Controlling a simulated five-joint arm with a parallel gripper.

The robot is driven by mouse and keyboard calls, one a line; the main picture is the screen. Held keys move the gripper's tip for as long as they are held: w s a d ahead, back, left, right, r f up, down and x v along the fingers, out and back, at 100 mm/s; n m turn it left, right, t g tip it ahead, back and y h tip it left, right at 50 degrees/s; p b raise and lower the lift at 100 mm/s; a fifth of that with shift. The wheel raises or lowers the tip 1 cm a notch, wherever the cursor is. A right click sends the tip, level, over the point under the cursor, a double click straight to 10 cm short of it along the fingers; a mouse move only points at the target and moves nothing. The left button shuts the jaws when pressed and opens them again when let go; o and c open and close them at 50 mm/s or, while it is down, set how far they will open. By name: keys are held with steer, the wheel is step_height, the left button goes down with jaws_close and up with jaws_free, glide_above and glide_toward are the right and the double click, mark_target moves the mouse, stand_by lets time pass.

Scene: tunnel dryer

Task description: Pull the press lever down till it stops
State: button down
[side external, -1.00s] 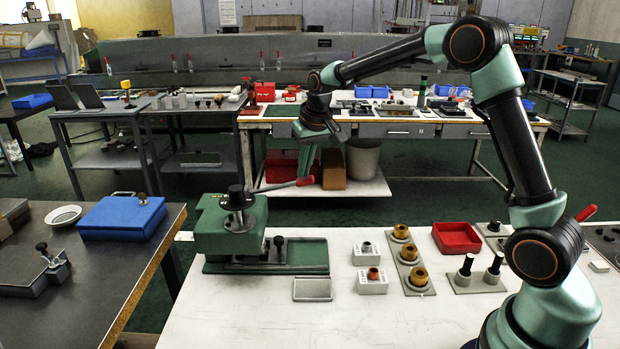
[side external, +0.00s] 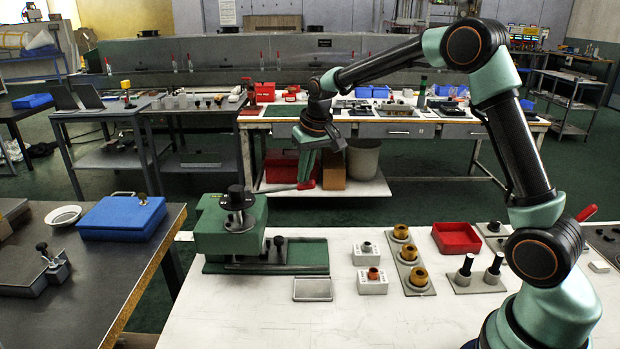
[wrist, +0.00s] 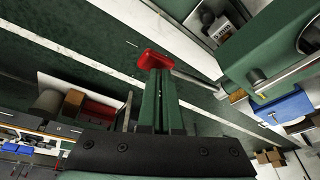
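The press (side external: 215,232) is a green block with a black cap on the white table, left of centre in the side view. Its lever (side external: 280,189) is a thin metal rod running right from the press, nearly level, with a red grip (side external: 306,184) at its end. In the wrist view, the red grip (wrist: 155,59) sits at my fingertips and the rod (wrist: 195,79) runs right toward the green press body (wrist: 285,50). My gripper (side external: 304,178) points down, its green fingers close together and shut on the red grip. The fingers partly hide the grip.
On the white table (side external: 240,310) are a small grey tray (side external: 312,290), white blocks, a plate with brass rings (side external: 411,262), a red bin (side external: 456,237) and black pegs. A dark table with a blue box (side external: 121,217) stands left. The table's front middle is clear.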

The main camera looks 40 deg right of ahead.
steer(key=shift+f, duration=1.3)
stand_by(0.4)
steer(key=shift+r, duration=4.15)
